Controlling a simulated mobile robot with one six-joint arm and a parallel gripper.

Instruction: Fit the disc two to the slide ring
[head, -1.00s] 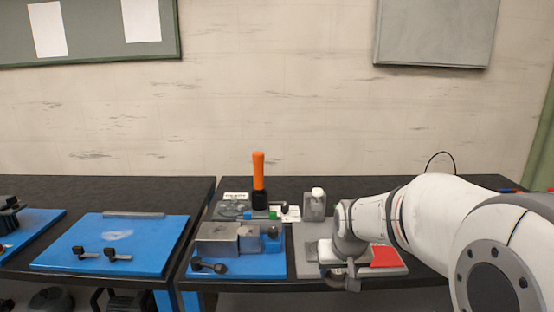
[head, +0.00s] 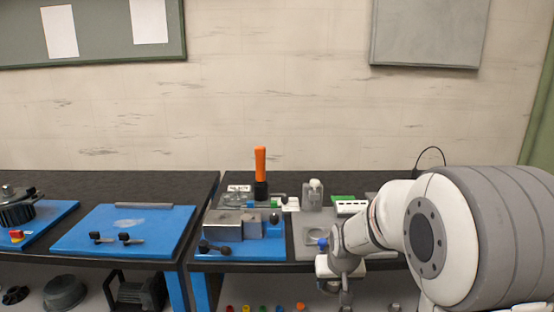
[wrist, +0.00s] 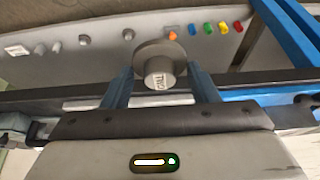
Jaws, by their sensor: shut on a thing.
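My gripper (wrist: 159,72) is shut on a round grey disc (wrist: 148,48) with a pale labelled hub, probably disc two. The blue fingers are on both sides of it in the wrist view. In the head view my gripper (head: 345,290) is low, at the front edge of the right bench, and the disc in it cannot be made out. A round shape (head: 315,236) shows on a grey plate left of my wrist. I cannot tell whether it is the slide ring.
The right bench holds a blue mat (head: 240,252) with grey blocks, an orange-handled tool (head: 260,172), and a white box (head: 350,207). A blue mat (head: 75,238) with two black-knobbed pieces lies on the left bench. Small coloured parts (head: 263,308) lie on the shelf below.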

